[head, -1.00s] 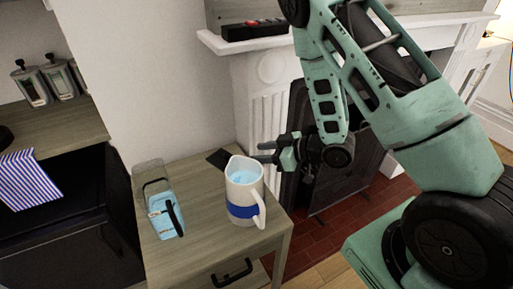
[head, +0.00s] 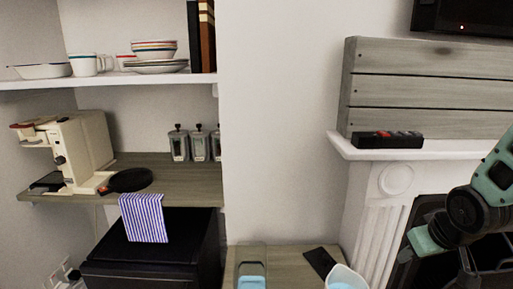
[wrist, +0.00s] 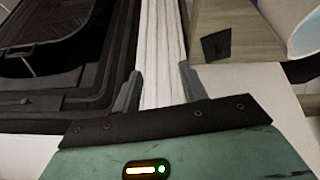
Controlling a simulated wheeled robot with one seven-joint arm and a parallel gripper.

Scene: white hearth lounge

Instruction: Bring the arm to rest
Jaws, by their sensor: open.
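My gripper (wrist: 160,88) shows in the wrist view with its two fingers apart and nothing between them. The white fluted fireplace pillar lies beyond the gap. In the head view only part of my green arm (head: 428,243) shows at the right edge, in front of the fireplace; the fingers are not visible there. The white pitcher (head: 343,279) stands on the small wooden table (head: 290,265), cut off by the bottom edge of the head view. Its rim also shows at the upper right of the wrist view (wrist: 303,35), apart from the fingers.
A dark flat object (head: 320,262) and a clear container with blue contents (head: 251,270) are on the small table.

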